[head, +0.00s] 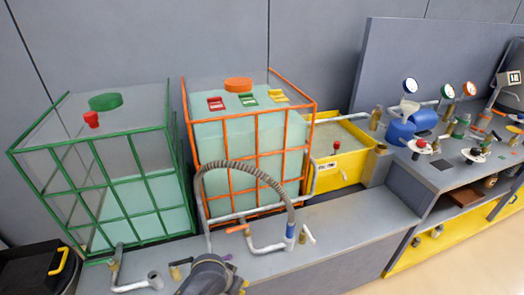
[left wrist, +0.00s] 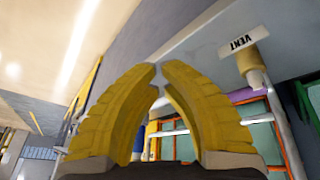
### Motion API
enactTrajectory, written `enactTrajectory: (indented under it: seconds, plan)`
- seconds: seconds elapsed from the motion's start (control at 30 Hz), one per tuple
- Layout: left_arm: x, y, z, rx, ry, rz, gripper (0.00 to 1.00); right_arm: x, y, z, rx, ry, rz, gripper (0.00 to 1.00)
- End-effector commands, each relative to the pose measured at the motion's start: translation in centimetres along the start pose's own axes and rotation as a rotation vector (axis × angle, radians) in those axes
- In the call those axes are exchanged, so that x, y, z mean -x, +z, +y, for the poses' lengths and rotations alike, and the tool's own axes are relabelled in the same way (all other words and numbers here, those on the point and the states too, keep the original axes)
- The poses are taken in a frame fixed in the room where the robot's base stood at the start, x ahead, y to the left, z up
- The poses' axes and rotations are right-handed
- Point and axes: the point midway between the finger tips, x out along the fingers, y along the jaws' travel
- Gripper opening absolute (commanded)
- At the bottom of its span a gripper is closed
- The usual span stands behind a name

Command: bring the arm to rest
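My left arm shows at the bottom edge of the head view, over the near edge of the bench (head: 330,240). Only a bit of the yellow fingers of my left gripper (head: 243,287) shows there. In the left wrist view the two curved yellow fingers of that gripper (left wrist: 159,67) meet or nearly meet at their tips. Nothing is held between them. My right gripper is in neither view.
A green-framed tank (head: 110,160) and an orange-framed tank (head: 245,140) stand behind the bench. A grey hose (head: 250,170) arches in front of the orange one. A blue jug (head: 400,132) and gauges (head: 448,91) are at right. A black bin (head: 30,270) is at lower left.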

Motion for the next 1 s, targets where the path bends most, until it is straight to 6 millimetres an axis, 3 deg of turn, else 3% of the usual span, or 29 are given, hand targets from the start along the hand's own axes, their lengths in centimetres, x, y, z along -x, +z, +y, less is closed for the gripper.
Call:
enactTrajectory:
  seconds: [0.27,0.5,1.0]
  plan:
    - [4.2,6.4,-3.6,-0.106,-0.203,0.102,0.0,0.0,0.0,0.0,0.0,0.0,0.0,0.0]
    - [9.5,12.3,-8.1,-0.201,-0.426,0.086,0.0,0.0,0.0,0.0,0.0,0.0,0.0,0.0]
    - [17.0,19.2,-12.6,-0.316,-0.674,-0.024,0.0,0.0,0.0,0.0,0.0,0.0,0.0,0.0]
